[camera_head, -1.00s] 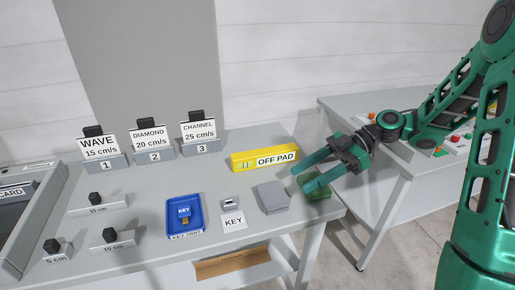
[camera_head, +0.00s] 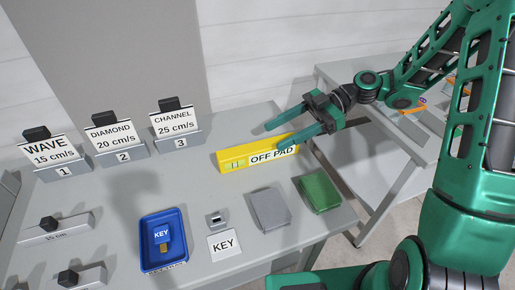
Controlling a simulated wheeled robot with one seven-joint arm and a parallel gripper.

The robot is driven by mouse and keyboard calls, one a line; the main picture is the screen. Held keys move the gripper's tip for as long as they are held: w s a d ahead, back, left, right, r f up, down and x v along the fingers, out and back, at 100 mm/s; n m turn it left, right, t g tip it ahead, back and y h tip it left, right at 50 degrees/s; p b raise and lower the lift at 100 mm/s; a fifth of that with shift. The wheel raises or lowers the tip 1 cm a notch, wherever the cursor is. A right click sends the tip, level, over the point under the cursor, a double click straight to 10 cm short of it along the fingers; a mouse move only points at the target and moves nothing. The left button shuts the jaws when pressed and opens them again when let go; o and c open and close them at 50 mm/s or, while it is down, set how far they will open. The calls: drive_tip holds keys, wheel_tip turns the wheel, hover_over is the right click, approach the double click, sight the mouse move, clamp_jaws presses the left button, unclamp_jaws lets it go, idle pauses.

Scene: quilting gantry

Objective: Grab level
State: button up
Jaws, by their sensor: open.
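My gripper (camera_head: 278,135) is open and empty. Its two green fingers point left, at the right end of the level, and the nearer finger overlaps the level's right part in the picture. I cannot tell whether the finger touches the level or is above it.
A grey cloth-like pad (camera_head: 270,208) and a green one (camera_head: 320,191) lie in front. A second table (camera_head: 400,145) stands right.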

sight(266, 143)
drive_tip(key=x, duration=0.7)
drive_tip(key=shift+s+f, duration=0.15)
drive_tip(key=shift+f, duration=0.1)
drive_tip(key=c, duration=1.3)
